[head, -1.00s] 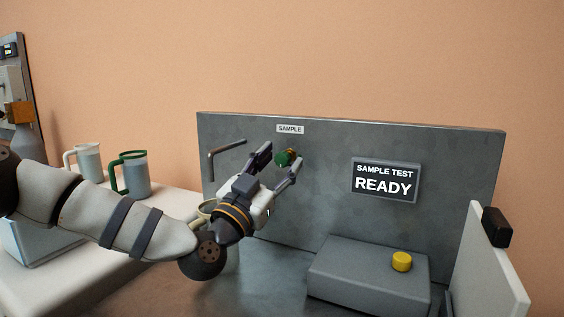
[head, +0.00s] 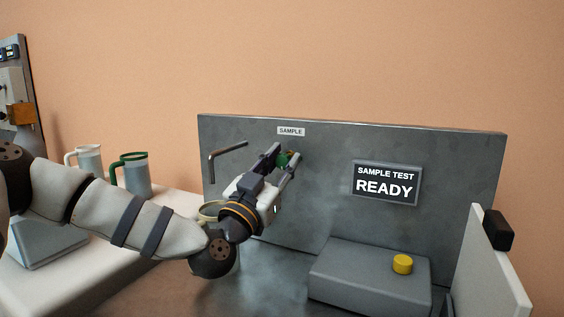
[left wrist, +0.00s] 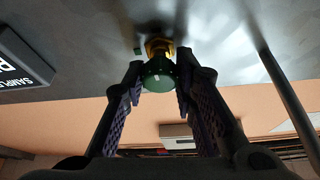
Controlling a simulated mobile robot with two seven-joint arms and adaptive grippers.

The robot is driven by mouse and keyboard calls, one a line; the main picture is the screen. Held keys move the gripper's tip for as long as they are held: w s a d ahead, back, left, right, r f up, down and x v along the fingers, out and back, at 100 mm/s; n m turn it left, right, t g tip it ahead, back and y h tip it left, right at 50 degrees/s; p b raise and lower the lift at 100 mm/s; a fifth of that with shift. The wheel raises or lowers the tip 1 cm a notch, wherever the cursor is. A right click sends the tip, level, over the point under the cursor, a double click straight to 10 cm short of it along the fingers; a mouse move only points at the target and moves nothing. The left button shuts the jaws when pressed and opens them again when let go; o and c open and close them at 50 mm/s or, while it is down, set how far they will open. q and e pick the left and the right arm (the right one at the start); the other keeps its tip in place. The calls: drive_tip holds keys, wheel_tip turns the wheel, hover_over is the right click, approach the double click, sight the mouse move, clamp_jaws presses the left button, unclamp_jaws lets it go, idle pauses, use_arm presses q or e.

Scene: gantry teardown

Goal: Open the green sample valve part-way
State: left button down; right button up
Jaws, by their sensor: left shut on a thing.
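The green sample valve (head: 283,159) is a round green knob on a brass stem, on the grey panel below the SAMPLE label (head: 291,131). In the left wrist view the green knob (left wrist: 158,82) sits between the two fingers, with a small white mark on its face. My left gripper (head: 285,154) is shut on the knob, with one finger on each side. The fingers partly hide the knob in the head view. My right gripper is not in view.
A bent metal pipe (head: 228,149) projects from the panel, with a pale cup (head: 209,212) below it, partly behind my gripper. A display (head: 386,183) reads SAMPLE TEST READY. A grey box (head: 350,270) carries a yellow button (head: 402,264). Two jugs (head: 136,177) stand at left.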

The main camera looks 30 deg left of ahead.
use_arm(q)
drive_tip(key=n+y, duration=0.1)
drive_tip(key=n, duration=0.2)
drive_tip(key=n+y, duration=0.2)
drive_tip(key=n, duration=0.1)
drive_tip(key=shift+r+n+y+p, duration=0.1)
drive_tip(key=shift+n+y+p, duration=0.2)
drive_tip(key=shift+p, duration=0.1)
drive_tip(key=shift+n+g+y, duration=0.4)
drive_tip(key=shift+n+y, duration=0.3)
drive_tip(key=shift+n, duration=0.7)
drive_tip(key=shift+n+p, duration=0.3)
drive_tip(key=c, duration=1.3)
unclamp_jaws()
drive_tip(key=v, duration=1.2)
